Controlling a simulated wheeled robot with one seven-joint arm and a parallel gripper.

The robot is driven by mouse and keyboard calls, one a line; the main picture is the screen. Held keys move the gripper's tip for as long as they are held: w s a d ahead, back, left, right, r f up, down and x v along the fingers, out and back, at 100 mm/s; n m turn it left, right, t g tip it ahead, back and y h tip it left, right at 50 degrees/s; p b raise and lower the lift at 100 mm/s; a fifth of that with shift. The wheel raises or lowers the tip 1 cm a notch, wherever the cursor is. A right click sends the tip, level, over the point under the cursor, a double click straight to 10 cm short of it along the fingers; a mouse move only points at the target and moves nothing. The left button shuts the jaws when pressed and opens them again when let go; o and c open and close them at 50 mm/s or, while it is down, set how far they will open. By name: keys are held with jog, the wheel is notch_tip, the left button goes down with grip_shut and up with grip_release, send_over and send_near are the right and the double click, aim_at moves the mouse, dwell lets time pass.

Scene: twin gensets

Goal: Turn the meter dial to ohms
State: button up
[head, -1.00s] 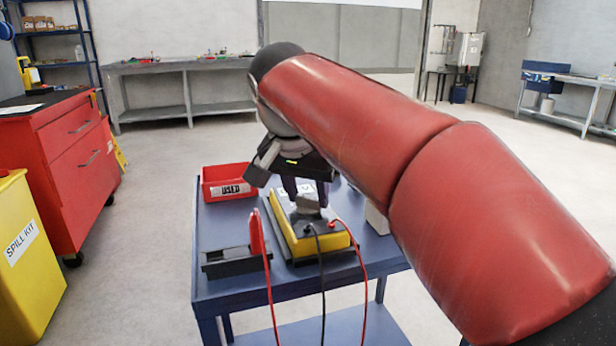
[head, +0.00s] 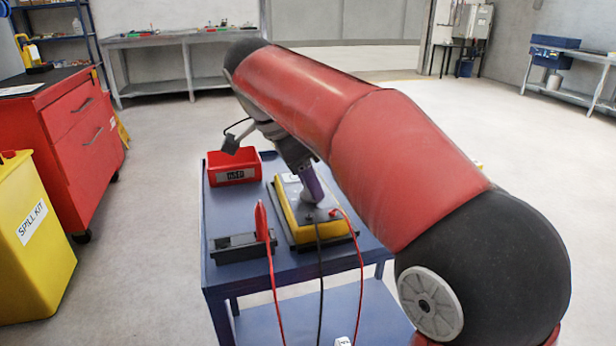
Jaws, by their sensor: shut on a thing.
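The meter (head: 297,227) is a yellow box with a grey top face, lying on the blue cart (head: 226,277). A black lead (head: 319,255) and a red lead (head: 352,230) plug into its near end. My gripper (head: 313,190) points down over the meter's top, with its purple-grey fingers at the middle of the face. It is shut on the meter dial, which the fingers and my arm hide. The dial's setting and markings cannot be read from here.
A red bin (head: 234,168) labelled USED stands at the cart's back left. A black holder (head: 240,248) with a red probe (head: 262,221) is left of the meter. A yellow spill kit bin (head: 35,235) and red tool cabinet (head: 75,140) stand left.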

jog(key=shift+m, duration=0.5)
jog(key=o, duration=1)
jog(key=shift+v, duration=3.9)
jog(key=shift+w, duration=0.15)
